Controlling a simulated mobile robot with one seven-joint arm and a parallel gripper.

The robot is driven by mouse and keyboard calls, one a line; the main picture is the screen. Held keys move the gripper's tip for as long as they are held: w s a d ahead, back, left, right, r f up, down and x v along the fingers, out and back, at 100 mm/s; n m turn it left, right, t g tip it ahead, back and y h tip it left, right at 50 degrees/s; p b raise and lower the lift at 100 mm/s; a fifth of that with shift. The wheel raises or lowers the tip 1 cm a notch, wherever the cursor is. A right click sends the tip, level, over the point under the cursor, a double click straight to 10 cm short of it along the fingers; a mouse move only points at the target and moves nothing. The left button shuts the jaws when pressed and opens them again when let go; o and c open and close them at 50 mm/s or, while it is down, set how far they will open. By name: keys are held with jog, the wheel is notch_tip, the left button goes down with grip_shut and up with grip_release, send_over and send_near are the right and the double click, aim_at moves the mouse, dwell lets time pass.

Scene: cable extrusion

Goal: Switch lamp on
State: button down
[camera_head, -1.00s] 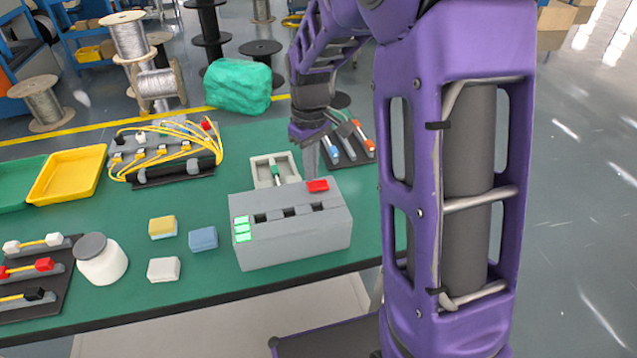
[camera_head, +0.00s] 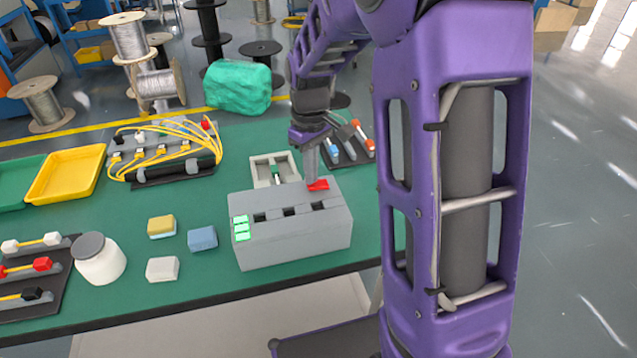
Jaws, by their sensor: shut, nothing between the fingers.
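A grey box (camera_head: 291,243) stands near the front edge of the green table. It has a red switch (camera_head: 319,185) on its top at the back right, dark slots along its top, and lit green panels (camera_head: 241,229) at its left end. My gripper (camera_head: 311,182) is shut and empty. It points down with its fingertips at the left side of the red switch, seemingly touching it. The switch looks tilted. No separate lamp can be told apart from the green lit panels.
A small light tray (camera_head: 258,172) lies just behind the box. A tool rack (camera_head: 349,151) lies right of my gripper. Yellow and blue blocks (camera_head: 202,239) and a white jar (camera_head: 99,262) stand to the left. Bare table lies between the blocks and the yellow tray (camera_head: 67,176).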

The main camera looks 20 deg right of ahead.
jog(key=shift+f, duration=0.4)
jog(key=shift+r+p, duration=2.7)
jog(key=shift+r, duration=0.85)
